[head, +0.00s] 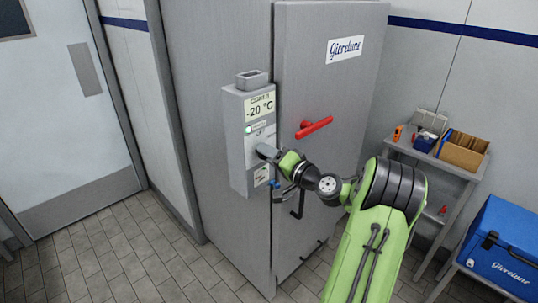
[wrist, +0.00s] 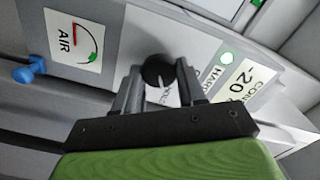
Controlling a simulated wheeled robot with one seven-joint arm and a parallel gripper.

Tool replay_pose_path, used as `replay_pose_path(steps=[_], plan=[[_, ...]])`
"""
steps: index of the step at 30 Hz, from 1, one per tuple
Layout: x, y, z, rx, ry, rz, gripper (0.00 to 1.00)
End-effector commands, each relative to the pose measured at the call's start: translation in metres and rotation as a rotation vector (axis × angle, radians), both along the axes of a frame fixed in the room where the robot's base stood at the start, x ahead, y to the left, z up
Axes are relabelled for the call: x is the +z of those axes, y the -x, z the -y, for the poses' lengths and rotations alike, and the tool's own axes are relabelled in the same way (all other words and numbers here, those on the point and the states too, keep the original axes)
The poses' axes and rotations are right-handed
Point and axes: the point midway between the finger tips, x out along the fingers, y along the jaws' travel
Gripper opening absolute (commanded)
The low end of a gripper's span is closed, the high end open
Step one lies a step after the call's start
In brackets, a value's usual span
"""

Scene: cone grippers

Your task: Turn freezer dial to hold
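A round black dial (wrist: 158,71) with a white pointer mark shows in the wrist view. Lettering beside it is partly hidden by my gripper. My gripper (wrist: 159,76) has one finger on each side of the dial; I cannot tell whether they press on it. In the head view my gripper (head: 268,153) is at the box face below the display and hides the dial.
A blue valve handle (wrist: 29,71) is near the label. A red door handle (head: 314,127) sticks out right of the box. A cart (head: 440,165) and blue cooler (head: 500,245) stand right.

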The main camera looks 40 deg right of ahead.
Motion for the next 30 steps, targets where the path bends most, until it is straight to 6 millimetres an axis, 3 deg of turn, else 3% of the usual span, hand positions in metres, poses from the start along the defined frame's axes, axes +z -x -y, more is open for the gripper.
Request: replay_pose_path(steps=[1,4,14,17,30], plan=[[0.0,0.0,0.0,-0.001,0.0,0.0,0.48],[0.0,0.0,0.0,-0.001,0.0,0.0,0.63],[-0.001,0.004,0.001,-0.002,0.0,-0.001,0.64],[-0.002,0.021,0.003,-0.006,0.0,-0.002,0.64],[-0.001,0.139,0.005,-0.007,-0.001,0.0,0.64]])
